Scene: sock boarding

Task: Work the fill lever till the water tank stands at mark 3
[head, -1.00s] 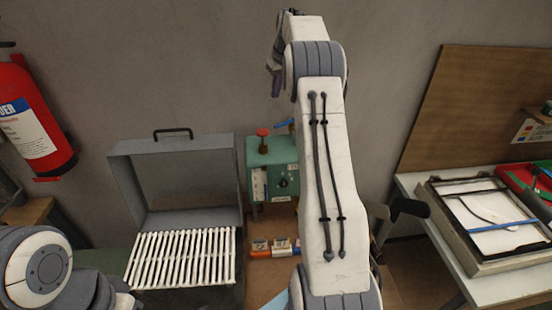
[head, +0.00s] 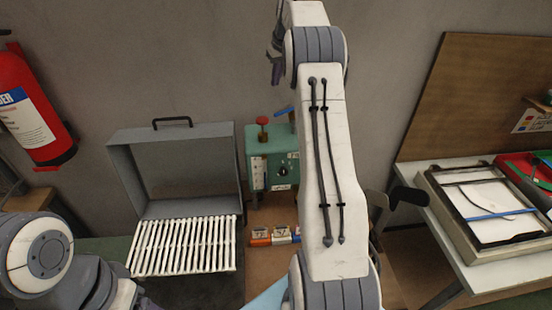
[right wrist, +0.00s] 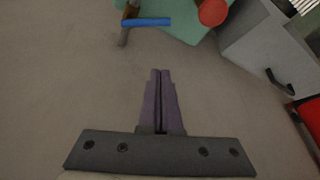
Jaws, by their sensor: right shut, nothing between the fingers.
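A teal box (head: 272,145) stands against the wall behind the bench, with a dark dial, a white gauge strip (head: 258,172) and a red knob on top. The strip is too small to read a level. A blue-handled lever (head: 284,110) sticks up at its top; it also shows in the right wrist view (right wrist: 147,22). My right gripper (head: 275,70) is shut and empty, raised above the box and apart from the lever. Its closed fingers (right wrist: 160,73) show in the right wrist view. My left gripper (head: 147,303) is mostly cut off at the lower edge.
The red knob (right wrist: 212,12) is close beside the lever. A grey open-lidded case (head: 175,165) with a white slatted rack (head: 183,246) stands to the left. Orange and white small items (head: 273,236) lie before the box. A fire extinguisher (head: 35,115) hangs at far left.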

